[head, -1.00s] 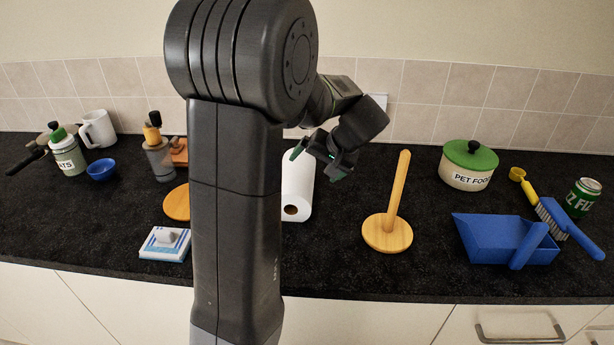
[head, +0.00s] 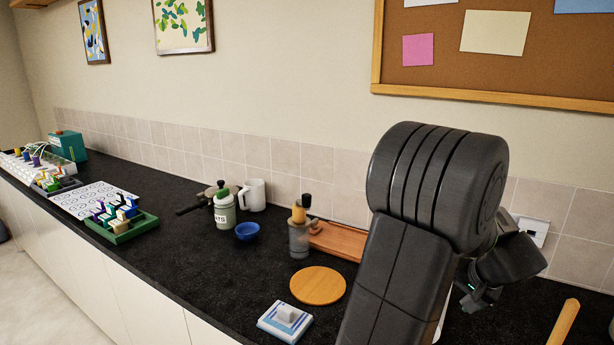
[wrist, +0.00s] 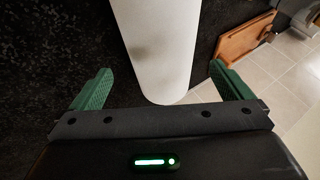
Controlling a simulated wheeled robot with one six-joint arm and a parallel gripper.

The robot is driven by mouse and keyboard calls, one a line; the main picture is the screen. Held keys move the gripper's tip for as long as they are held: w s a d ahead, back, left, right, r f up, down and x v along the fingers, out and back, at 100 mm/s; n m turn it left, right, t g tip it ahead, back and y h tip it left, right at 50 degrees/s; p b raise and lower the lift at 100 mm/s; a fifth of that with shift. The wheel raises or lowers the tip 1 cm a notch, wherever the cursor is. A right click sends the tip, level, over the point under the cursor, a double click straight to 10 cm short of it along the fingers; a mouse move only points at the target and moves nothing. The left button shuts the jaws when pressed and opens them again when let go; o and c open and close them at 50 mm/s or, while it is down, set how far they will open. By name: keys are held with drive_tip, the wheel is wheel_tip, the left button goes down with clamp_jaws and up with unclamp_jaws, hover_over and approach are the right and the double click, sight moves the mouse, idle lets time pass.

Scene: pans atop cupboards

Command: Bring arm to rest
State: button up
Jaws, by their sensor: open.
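My gripper (wrist: 160,95) is open in the wrist view, its two green-padded fingers spread apart. A white paper towel roll (wrist: 157,45) lies in line with the gap between them; I cannot tell how far beyond the fingers it is. In the head view my gripper (head: 477,297) shows at the right, partly behind my own arm and bent down over the dark counter (head: 190,262). The roll is almost wholly hidden there by my arm.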

drive_tip(key=p+x, duration=0.1)
drive_tip(key=x, duration=0.8)
drive_tip(key=shift+w, duration=0.1)
drive_tip(key=shift+r, duration=0.25)
drive_tip(key=shift+r, duration=0.1)
